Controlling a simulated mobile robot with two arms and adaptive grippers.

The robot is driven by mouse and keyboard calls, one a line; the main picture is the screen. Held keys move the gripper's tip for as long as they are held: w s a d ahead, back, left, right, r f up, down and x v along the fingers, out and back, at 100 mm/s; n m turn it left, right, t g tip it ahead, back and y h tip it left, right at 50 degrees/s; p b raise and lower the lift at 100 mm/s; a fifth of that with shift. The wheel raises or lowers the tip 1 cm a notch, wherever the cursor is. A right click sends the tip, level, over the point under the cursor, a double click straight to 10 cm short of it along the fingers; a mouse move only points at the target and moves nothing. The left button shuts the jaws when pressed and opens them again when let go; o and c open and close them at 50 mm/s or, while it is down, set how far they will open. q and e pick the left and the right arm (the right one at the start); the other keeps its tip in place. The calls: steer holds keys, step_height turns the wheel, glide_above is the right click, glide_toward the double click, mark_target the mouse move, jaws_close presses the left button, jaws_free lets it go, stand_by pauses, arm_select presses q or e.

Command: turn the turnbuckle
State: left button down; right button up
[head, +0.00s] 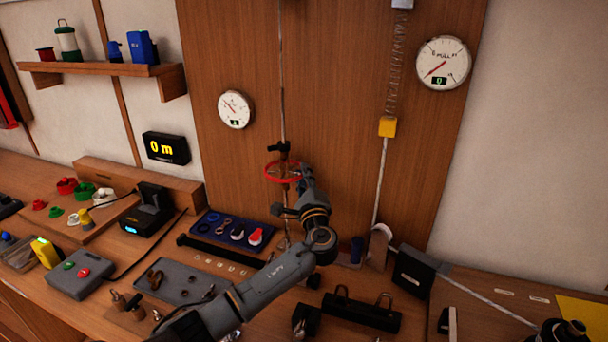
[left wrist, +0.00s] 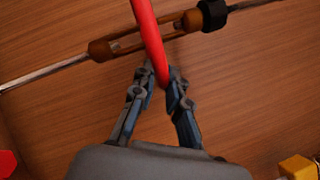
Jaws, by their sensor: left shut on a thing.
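The turnbuckle (left wrist: 102,50) has a slotted brass body on a metal rod, with a dark nut (left wrist: 213,14) at one end. In the head view it hangs in a vertical line in front of the wooden panel. A red ring (head: 267,172) surrounds its body; the ring also crosses the left wrist view (left wrist: 146,25). My left gripper (left wrist: 165,80) is shut on the near edge of the red ring, its two fingers on either side. In the head view the left gripper (head: 300,182) is partly hidden by its own wrist. My right gripper does not show.
Two dials (head: 235,109) (head: 443,63) are on the panel. A yellow block (head: 387,127) hangs under a spring to the right. A display (head: 166,148) reads 0 m. The bench below holds a blue tray (head: 207,222), a grey tray (head: 178,290) and black fixtures (head: 360,312).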

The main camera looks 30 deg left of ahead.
arm_select(q)
steer(key=c, duration=1.4)
jaws_free()
steer(key=shift+s+r, duration=0.1)
steer(key=shift+r, duration=0.1)
steer(key=shift+s, duration=0.1)
steer(key=shift+f, duration=0.1)
steer(key=v, duration=1.2)
